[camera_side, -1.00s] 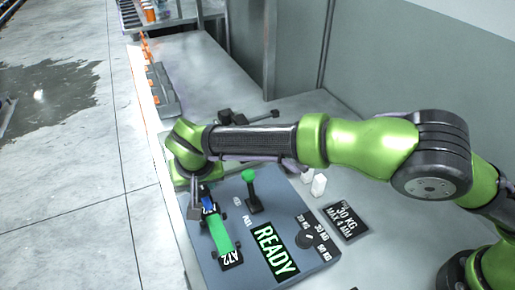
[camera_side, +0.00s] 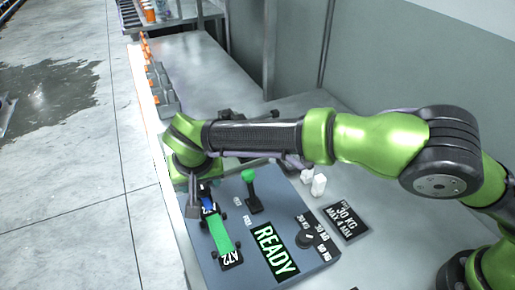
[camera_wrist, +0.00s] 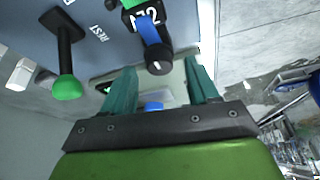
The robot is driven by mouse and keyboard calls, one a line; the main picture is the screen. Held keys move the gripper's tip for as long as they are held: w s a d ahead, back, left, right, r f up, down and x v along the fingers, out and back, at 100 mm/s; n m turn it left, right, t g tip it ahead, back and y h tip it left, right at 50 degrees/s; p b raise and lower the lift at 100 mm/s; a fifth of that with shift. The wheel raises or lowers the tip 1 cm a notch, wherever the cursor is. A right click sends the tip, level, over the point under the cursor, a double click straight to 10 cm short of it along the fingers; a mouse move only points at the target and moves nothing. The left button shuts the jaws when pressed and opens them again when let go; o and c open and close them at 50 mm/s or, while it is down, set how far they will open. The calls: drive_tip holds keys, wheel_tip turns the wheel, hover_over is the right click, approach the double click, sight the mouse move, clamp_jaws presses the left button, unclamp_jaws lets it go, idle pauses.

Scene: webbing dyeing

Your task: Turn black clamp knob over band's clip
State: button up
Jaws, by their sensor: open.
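In the wrist view, a round black knob (camera_wrist: 158,62) with a pale mark stands at the end of a blue strip (camera_wrist: 149,31) of the band. My gripper (camera_wrist: 160,68) is open, its two teal fingers apart, with the knob in line with the gap. I cannot tell how far the fingertips are from it. A small blue piece (camera_wrist: 153,106) shows between the fingers. In the side view, the green band (camera_side: 219,234) lies on the grey panel with a blue part (camera_side: 208,207) at its upper end. My gripper there is partly hidden by my wrist.
A green-topped lever (camera_side: 249,176) stands close to the right of the band; it also shows in the wrist view (camera_wrist: 66,86). A black dial (camera_side: 306,240), a READY display (camera_side: 273,250) and white blocks (camera_side: 319,185) lie further right. The floor left of the bench is clear.

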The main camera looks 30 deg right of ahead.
drive_tip(key=v, duration=1.5)
drive_tip(key=shift+r, duration=0.15)
drive_tip(key=shift+s, duration=0.1)
drive_tip(key=s+d+n+g+y, duration=0.2)
drive_tip(key=s+d+y, duration=0.1)
drive_tip(key=d, duration=1.6)
drive_tip(key=s+d+r+m+t, duration=0.1)
drive_tip(key=s+d+m+t, duration=0.1)
drive_tip(key=s+d, duration=0.4)
drive_tip(key=s+d+r+m+t, duration=0.1)
drive_tip(key=s+d, duration=0.5)
drive_tip(key=d, duration=0.8)
drive_tip(key=shift+m+t, duration=0.5)
drive_tip(key=shift+t, duration=0.4)
